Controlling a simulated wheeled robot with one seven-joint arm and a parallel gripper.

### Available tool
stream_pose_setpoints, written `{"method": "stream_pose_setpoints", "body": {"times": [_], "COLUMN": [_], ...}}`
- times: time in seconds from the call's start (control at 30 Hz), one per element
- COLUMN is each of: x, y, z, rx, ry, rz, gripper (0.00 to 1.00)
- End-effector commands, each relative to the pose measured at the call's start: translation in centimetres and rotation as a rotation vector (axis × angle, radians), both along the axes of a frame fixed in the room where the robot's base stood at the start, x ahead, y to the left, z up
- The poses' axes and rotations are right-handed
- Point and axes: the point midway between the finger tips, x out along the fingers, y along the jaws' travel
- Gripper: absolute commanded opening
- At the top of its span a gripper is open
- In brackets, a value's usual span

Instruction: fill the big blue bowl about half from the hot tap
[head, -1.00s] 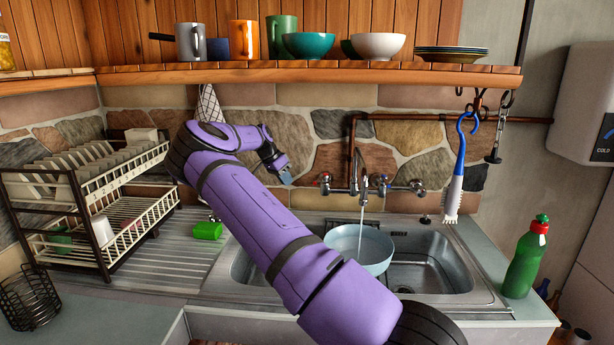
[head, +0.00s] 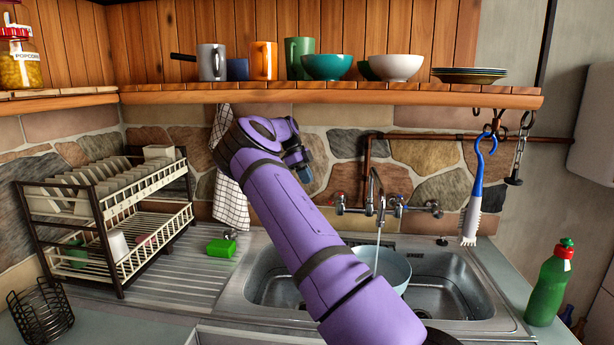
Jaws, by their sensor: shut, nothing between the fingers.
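The big light blue bowl (head: 394,269) sits in the sink under the tap spout (head: 376,183). A thin stream of water (head: 377,252) runs from the spout into it. My arm covers the bowl's left part, and I cannot tell the water level. The red-marked tap handle (head: 340,200) is left of the spout and the blue-marked handle (head: 399,205) is right of it. My gripper (head: 304,174) is shut and empty, up and left of the red-marked handle and apart from it, in front of the stone wall.
A shelf (head: 330,95) with mugs and bowls runs above. A checked towel (head: 231,200) hangs behind my arm.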

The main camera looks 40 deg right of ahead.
Motion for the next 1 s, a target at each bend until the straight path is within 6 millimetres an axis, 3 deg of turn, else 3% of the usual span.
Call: {"method": "stream_pose_setpoints", "body": {"times": [0.33,0.6,1.0], "x": [-2.8,-5.7,-6.3], "y": [-1.0,-2.2,-2.4], "z": [-5.9,-5.2,-5.0], "rx": [0.000,-0.001,-0.002], "ry": [0.003,0.001,-0.001], "rz": [0.000,0.000,0.003], "gripper": [0.00,0.00,0.00]}}
